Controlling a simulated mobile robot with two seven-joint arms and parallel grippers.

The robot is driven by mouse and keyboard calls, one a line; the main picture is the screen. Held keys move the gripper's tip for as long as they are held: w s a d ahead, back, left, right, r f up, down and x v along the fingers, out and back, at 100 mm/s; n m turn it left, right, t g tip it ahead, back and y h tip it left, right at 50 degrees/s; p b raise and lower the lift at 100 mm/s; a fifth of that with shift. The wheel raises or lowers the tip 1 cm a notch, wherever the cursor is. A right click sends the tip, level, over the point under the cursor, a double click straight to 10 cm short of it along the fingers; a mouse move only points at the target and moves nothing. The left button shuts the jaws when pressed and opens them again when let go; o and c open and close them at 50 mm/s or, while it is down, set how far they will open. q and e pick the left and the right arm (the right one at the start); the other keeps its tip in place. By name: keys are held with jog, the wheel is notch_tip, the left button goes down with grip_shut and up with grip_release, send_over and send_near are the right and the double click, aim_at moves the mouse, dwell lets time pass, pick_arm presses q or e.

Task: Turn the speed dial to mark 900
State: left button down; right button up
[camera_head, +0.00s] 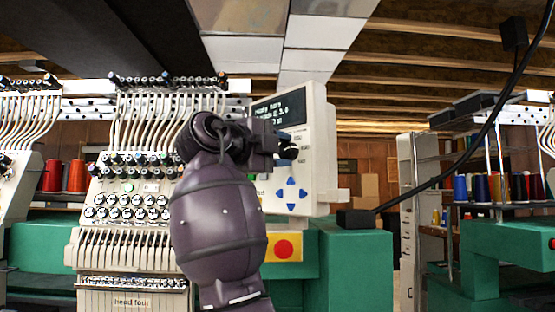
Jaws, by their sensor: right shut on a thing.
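The control panel (318,150) is a pale upright box with a dark screen (281,110) at its top and blue arrow buttons (291,194) lower down. My right gripper (284,150) is at the panel's face, between screen and arrow buttons, and is shut on the speed dial. The gripper and my purple-grey forearm hide the dial, its marks and the left part of the panel. I cannot read where the dial points. My left gripper is not in view.
A red round button on a yellow plate (283,248) sits below the panel. Needle heads with thread tubes (125,212) stand close on the left. A black cable (440,178) hangs across the right, above green machine bodies (350,265). Thread cones (490,188) stand farther right.

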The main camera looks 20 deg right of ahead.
jog(key=shift+f+m, duration=0.1)
jog(key=shift+m, duration=0.5)
jog(key=shift+b, duration=0.3)
jog(key=shift+m, duration=0.3)
jog(key=o, duration=0.9)
jog(key=shift+v, duration=5.45)
